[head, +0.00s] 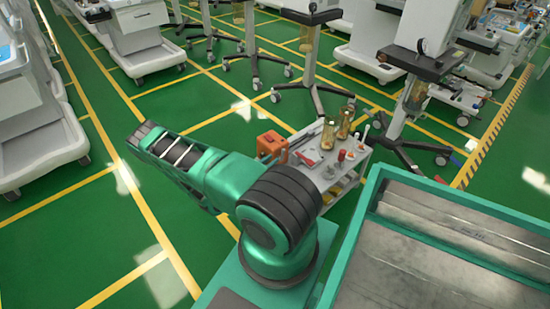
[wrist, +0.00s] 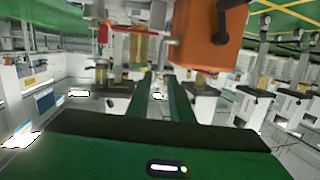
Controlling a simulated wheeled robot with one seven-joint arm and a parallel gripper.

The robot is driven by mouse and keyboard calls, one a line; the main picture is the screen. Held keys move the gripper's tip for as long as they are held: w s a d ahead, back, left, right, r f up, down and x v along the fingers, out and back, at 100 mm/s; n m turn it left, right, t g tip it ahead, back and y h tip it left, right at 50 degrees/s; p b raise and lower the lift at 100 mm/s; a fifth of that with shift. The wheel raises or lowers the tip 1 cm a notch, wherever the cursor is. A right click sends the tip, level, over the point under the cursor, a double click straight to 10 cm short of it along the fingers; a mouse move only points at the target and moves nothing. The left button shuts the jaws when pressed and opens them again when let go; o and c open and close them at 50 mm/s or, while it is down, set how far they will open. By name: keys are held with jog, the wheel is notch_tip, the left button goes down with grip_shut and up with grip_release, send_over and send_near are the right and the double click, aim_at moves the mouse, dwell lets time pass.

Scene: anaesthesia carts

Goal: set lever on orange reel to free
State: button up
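The orange reel (head: 271,146) stands at the left end of a small grey cart in the head view. In the wrist view it fills the upper right as a large orange body (wrist: 206,42), close to the camera and cut by the top edge.
The grey cart (head: 335,178) also carries amber bottles (head: 328,134), a red-handled tool and small items, close beside the reel. Wheeled stands and white machines stand behind. Green floor with yellow lines is free to the left of my arm.

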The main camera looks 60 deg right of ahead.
jog(key=v, duration=0.3)
jog(key=shift+a, duration=0.3)
jog(key=shift+r, duration=0.1)
dwell(0.3)
jog(key=a+r+g+y, duration=0.1)
jog(key=a+r+y, duration=0.2)
jog(key=r, duration=0.6)
jog(key=a+r+n+g+y, duration=0.1)
jog(key=a+r+y, duration=0.2)
jog(key=r, duration=0.5)
jog(key=a+r+g+y, duration=0.1)
jog(key=a+r+y, duration=0.25)
jog(key=r, duration=0.55)
jog(key=s+a+r+n+t+y, duration=0.2)
jog(key=s+a+r+n+y, duration=0.1)
jog(key=s+a+r+n, duration=0.3)
jog(key=s+a+r+n+t+y, duration=0.3)
jog(key=s+a+r+n, duration=0.3)
jog(key=a+r, duration=0.5)
jog(key=shift+a+r+n, duration=0.3)
jog(key=shift+a, duration=1.55)
